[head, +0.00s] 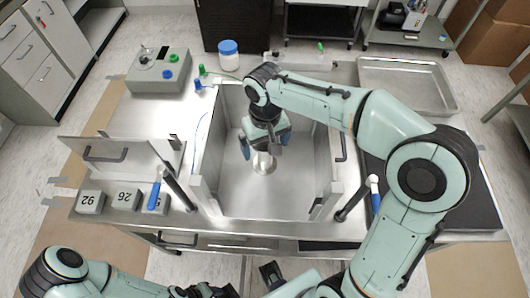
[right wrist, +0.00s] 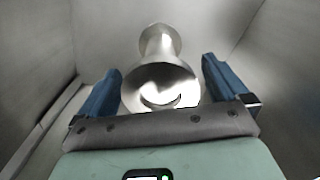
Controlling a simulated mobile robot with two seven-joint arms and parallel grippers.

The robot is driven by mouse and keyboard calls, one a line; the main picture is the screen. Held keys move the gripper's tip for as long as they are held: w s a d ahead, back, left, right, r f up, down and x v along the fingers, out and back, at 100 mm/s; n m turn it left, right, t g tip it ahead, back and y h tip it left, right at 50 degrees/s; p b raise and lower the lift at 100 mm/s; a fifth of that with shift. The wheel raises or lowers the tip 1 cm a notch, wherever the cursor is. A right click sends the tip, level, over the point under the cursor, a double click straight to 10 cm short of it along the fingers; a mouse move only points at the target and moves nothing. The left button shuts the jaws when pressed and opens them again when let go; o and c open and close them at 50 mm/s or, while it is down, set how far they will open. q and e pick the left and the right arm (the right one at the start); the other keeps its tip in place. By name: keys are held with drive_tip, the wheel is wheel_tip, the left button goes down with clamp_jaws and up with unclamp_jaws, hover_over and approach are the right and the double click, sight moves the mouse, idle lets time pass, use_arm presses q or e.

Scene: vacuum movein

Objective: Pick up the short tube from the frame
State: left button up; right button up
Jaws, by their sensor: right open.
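The short tube (head: 264,163) is a shiny metal piece with flanged ends, inside the open metal chamber below my right gripper. In the right wrist view the tube (right wrist: 160,72) lies between the two blue fingers, with a gap on each side. My right gripper (head: 264,148) is open and reaches down into the chamber. The gripper's body hides part of the tube in the head view, and I cannot make out a separate frame holding it. My left arm is low at the picture's bottom edge; its fingers cannot be made out clearly.
The chamber's metal walls (head: 207,150) surround my right gripper closely. A grey control box (head: 158,72), a blue-capped jar (head: 229,56) and small bottles stand at the back left. Numbered blocks (head: 90,202) and blue-handled posts (head: 154,195) stand at the front. A shallow tray (head: 408,68) lies at the back right.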

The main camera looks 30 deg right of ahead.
drive_tip(key=shift+f, duration=0.15)
drive_tip(key=c, duration=1.5)
drive_tip(key=shift+c, duration=1.1)
